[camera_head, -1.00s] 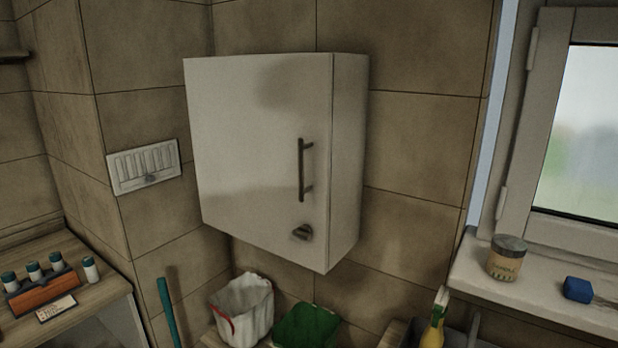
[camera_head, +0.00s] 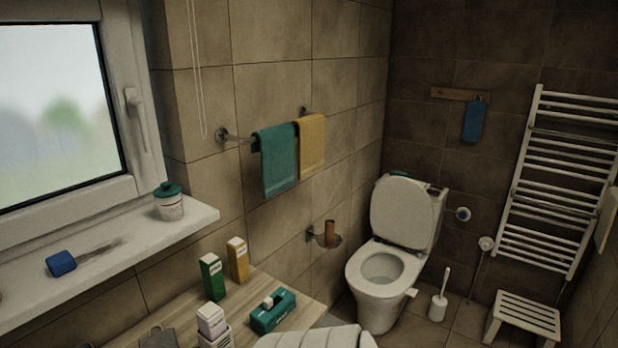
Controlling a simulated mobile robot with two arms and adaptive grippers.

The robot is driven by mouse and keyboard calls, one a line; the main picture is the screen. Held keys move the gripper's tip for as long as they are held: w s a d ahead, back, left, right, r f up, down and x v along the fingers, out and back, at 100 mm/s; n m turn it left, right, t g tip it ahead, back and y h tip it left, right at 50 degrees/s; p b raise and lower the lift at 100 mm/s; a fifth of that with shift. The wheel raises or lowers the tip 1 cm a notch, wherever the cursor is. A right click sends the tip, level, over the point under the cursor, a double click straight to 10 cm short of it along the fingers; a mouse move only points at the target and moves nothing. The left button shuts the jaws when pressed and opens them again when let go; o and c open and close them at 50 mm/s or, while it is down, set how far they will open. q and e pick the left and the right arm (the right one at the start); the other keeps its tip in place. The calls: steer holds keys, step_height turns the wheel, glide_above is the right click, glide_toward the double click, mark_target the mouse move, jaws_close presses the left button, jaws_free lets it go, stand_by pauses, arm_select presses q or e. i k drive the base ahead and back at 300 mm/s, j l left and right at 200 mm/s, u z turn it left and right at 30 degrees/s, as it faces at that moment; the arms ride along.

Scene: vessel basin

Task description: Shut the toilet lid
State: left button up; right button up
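The toilet (camera_head: 378,305) stands in the far corner, right of the middle in the head view. Its white lid (camera_head: 403,212) is raised and leans back against the cistern (camera_head: 439,210). The seat (camera_head: 381,267) is down on the bowl, and the bowl opening shows. Neither of my grippers is in view.
A wooden counter (camera_head: 158,304) with cartons and a green box (camera_head: 272,311) lies in front, left of the toilet. A toilet brush (camera_head: 438,305) and a white slatted stool (camera_head: 525,318) stand right of it.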

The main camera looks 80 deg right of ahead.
mark_target(402, 211)
steer(key=z, duration=3.35)
steer(key=i+l, duration=0.15)
steer(key=i, duration=0.35)
steer(key=i+l, duration=0.15)
steer(key=i, duration=0.4)
steer(key=i+l, duration=0.15)
steer(key=i, duration=0.35)
steer(key=i+l, duration=0.15)
steer(key=i, duration=0.4)
